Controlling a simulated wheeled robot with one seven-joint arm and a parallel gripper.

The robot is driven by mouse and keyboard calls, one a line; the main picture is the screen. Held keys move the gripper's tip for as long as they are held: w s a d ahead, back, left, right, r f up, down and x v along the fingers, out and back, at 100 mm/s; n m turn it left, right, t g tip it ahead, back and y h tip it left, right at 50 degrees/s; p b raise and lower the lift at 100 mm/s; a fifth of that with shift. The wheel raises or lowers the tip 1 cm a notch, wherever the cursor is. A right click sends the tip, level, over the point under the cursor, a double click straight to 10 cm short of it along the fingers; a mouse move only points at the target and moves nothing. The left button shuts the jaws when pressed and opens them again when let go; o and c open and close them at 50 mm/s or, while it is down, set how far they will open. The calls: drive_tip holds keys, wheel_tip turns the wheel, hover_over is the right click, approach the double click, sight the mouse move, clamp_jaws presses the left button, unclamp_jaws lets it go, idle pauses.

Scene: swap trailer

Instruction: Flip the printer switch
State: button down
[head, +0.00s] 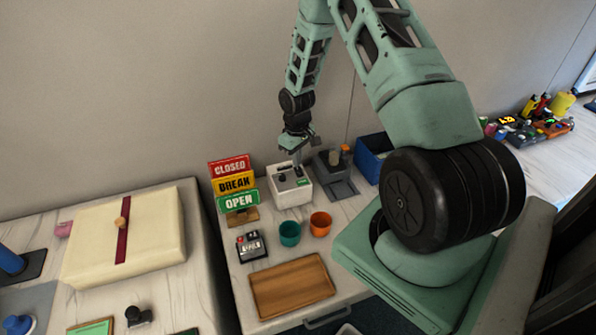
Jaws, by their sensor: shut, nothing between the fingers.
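A white boxy device (289,198), which looks like the printer, stands on the counter against the back wall. Its top has small dark parts and a green mark. They are too small in the head view for me to tell which is the switch or how it is set. My gripper (297,161) points down over the back of this device, shut and empty. Its tips are at or just above the top; I cannot tell whether they touch. The gripper hides a little of the device's rear edge.
A grey machine (337,186) and a blue bin (372,158) stand to the right. A CLOSED/BREAK/OPEN sign (235,184) stands left. A teal cup (289,233), an orange cup (321,223), a black button box (251,246) and a wooden tray (290,286) lie in front.

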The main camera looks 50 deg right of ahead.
drive_tip(key=shift+f+b, duration=0.5)
drive_tip(key=shift+f, duration=0.3)
idle(0.4)
drive_tip(key=shift+r+p, duration=2.55)
drive_tip(key=shift+r, duration=1)
